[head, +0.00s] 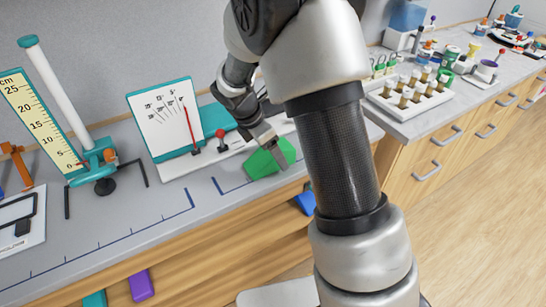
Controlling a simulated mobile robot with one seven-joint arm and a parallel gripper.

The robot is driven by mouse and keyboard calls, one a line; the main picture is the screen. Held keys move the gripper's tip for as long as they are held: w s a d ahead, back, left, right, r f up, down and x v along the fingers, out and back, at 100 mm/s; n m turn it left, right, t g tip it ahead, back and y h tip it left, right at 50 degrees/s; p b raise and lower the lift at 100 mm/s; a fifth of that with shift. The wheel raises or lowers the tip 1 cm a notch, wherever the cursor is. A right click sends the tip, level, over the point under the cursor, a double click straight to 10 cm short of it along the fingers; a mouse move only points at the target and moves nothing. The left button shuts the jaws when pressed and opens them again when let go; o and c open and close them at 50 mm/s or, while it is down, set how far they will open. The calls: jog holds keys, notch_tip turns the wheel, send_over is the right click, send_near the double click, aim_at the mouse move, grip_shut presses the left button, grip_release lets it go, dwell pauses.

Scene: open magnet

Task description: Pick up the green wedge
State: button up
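The green wedge (262,165) lies on the grey bench top beside a blue line marking. My gripper (275,150) reaches down from above, with a grey finger in front of the wedge or against it. Only one finger shows clearly, so I cannot tell whether the fingers hold the wedge. The wedge appears to rest on the bench. My arm hides the area to the right of the wedge.
A white board with a dial (165,118) stands behind the wedge to the left, with a red-knobbed lever (221,138) nearby. A height scale (38,125) stands farther left. A white rack of vials (408,100) is at right. The bench front-left of the wedge is clear.

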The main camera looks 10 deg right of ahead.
jog(key=shift+d+f, duration=0.1)
jog(key=shift+f, duration=0.15)
jog(key=c, duration=1.2)
